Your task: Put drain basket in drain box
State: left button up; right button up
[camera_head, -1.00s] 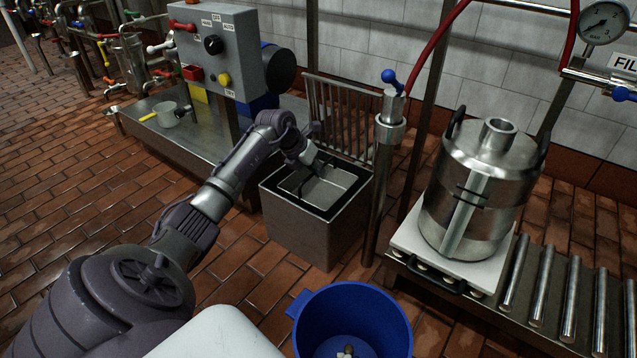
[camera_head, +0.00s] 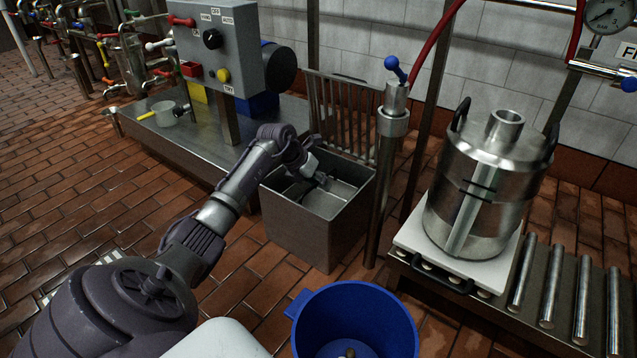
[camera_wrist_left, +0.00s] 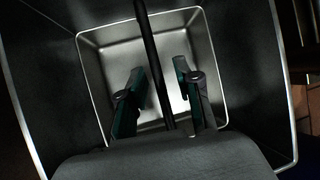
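The drain box (camera_head: 313,235) is a grey, open-topped metal box on the floor, mid-picture in the head view. The drain basket (camera_head: 328,200) is a square metal pan inside it, partly hidden by my left arm. In the left wrist view the basket's bright rim (camera_wrist_left: 207,52) lies inside the darker walls of the box. A dark handle bar (camera_wrist_left: 150,50) crosses above the basket. My left gripper (camera_head: 320,178) reaches into the box from above. In the wrist view its fingers (camera_wrist_left: 160,88) stand apart on either side of the bar, with gaps showing. My right gripper is not in view.
A steel post with a blue-handled valve (camera_head: 391,120) stands just right of the box. A metal grate (camera_head: 345,115) leans behind it. A blue bucket (camera_head: 305,310) is in front. A control box (camera_head: 222,50) is behind at left.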

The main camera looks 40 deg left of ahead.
pick_arm(q)
jog(key=shift+r, duration=0.25)
jog(key=p+v, duration=0.8)
jog(key=v, duration=0.3)
jog(key=shift+s+r, duration=0.25)
jog(key=shift+r, duration=0.05)
jog(key=shift+a, duration=0.1)
